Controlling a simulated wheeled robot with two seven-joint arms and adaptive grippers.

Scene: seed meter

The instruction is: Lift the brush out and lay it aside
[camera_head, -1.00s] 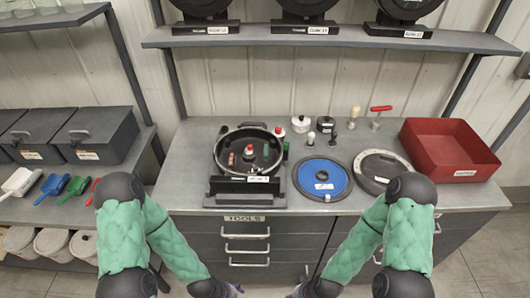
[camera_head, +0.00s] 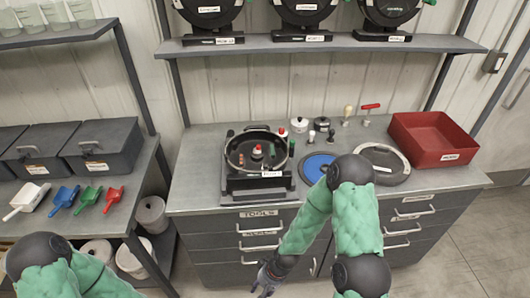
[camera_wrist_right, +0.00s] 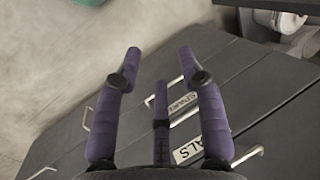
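The open round seed meter housing (camera_head: 231,163) sits in a dark stand on the bench. Inside it are a red-and-white knob (camera_head: 257,152) and small dark, green and reddish parts. I cannot tell which of these is the brush. My right gripper (camera_head: 268,280) is low in front of the drawers, well away from the housing. In the right wrist view, the right gripper (camera_wrist_right: 160,57) is open and empty, its purple fingers spread above the drawer fronts. My left arm shows at the bottom left, but its gripper is out of view.
A blue disc (camera_head: 315,166), a grey ring cover (camera_head: 381,176) and a red bin (camera_head: 433,140) stand to the right on the bench. A red T-handled tool (camera_head: 370,107) and small knobs stand behind. Colored scoops (camera_head: 90,197) lie on the left shelf.

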